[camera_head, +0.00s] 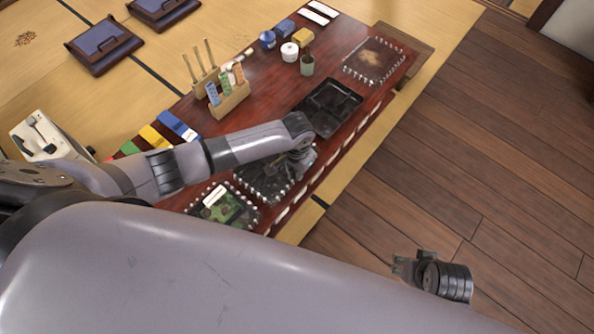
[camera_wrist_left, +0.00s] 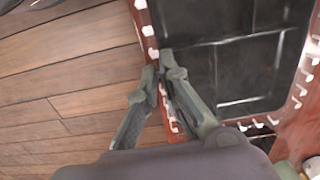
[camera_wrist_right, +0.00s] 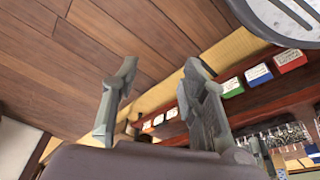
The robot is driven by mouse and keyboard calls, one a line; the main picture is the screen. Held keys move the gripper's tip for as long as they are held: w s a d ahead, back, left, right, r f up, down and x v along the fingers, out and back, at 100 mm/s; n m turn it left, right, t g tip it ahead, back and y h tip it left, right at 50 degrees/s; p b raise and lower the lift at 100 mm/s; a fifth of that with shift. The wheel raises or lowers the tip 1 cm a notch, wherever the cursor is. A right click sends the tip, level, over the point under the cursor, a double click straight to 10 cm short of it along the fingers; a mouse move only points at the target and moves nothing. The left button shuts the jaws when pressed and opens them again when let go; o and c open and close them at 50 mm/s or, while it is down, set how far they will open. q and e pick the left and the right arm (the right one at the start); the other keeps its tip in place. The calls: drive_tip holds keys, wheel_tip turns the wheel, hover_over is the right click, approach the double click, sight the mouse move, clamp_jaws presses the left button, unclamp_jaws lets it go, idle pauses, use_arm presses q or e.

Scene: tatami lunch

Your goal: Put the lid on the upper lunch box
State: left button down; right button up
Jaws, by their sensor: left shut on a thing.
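My left gripper (camera_head: 298,165) is low over the near part of the red table, largely hidden by its own wrist. In the left wrist view, its fingertips (camera_wrist_left: 162,72) are shut on the white-studded rim of a clear, glossy lid (camera_wrist_left: 285,105). A black divided surface shows through the lid; I cannot tell whether the lid touches it. The lid also shows in the head view (camera_head: 258,184), partly behind my arm. An uncovered black lunch box (camera_head: 330,104) with compartments lies just beyond. My right gripper (camera_head: 403,267) is open and empty over the wooden floor (camera_wrist_right: 155,100).
The red table (camera_head: 245,130) also bears a studded piece with brown contents (camera_head: 374,60), another with green contents (camera_head: 222,208), a wooden holder (camera_head: 230,101) with upright packets, cups (camera_head: 307,66) and coloured boxes (camera_head: 178,125). The floor (camera_head: 450,160) to the right is clear.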

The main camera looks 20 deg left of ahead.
drive_tip(key=shift+s+d+f, duration=0.1)
drive_tip(key=shift+f, duration=0.4)
use_arm(q)
drive_tip(key=shift+f, duration=0.1)
use_arm(e)
drive_tip(key=shift+f, duration=0.2)
drive_tip(key=shift+f, duration=0.1)
use_arm(q)
drive_tip(key=c, duration=1.7)
unclamp_jaws()
drive_tip(key=shift+o, duration=0.3)
drive_tip(key=o, duration=0.5)
drive_tip(key=shift+p, duration=0.3)
